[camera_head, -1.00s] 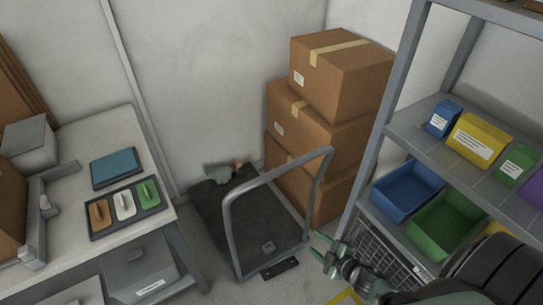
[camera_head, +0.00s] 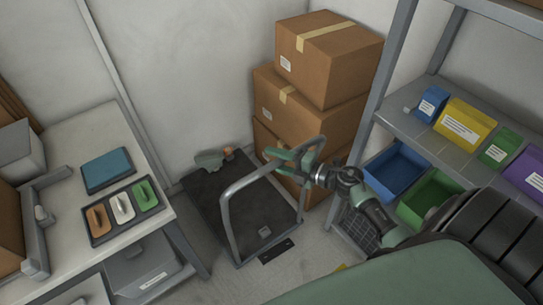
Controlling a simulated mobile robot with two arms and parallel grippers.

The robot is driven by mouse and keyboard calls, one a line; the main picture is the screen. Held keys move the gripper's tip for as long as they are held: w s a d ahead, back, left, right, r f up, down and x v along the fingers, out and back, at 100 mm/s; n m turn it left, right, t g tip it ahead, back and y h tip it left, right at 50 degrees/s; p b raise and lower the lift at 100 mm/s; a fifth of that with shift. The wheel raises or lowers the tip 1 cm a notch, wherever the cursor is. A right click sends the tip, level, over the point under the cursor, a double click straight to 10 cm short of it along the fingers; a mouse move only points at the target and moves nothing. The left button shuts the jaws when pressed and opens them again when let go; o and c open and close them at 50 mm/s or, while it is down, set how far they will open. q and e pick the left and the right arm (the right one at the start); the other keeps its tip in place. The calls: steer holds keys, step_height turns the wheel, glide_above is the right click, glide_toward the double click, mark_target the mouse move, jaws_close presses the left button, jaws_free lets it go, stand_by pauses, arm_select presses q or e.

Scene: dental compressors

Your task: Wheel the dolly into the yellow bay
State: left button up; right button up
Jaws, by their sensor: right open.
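The dolly (camera_head: 228,205) has a flat dark deck and a grey tubular push handle (camera_head: 225,212) at its near end. It stands on the floor between the white table and the stacked boxes. My right gripper (camera_head: 289,160) is open at the upper right part of the handle, its greenish fingers beside or around the bar; I cannot tell whether they touch it. A small grey-green object with an orange-brown part (camera_head: 209,160) is at the deck's far end. Only a sliver of yellow floor marking (camera_head: 341,267) shows, mostly hidden by my right arm. My left gripper is out of view.
Brown boxes (camera_head: 318,110) are stacked right of the dolly. A grey shelf (camera_head: 408,128) with coloured bins stands at the right. The white table (camera_head: 75,150) holds a tray of coloured handled pieces (camera_head: 122,236) at the left. A wall is behind. Some floor (camera_head: 300,262) is clear in front.

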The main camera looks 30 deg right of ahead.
steer(key=shift+w+a+f, duration=0.15)
steer(key=shift+w+a, duration=0.15)
steer(key=shift+w, duration=0.25)
jaws_close()
stand_by(1.1)
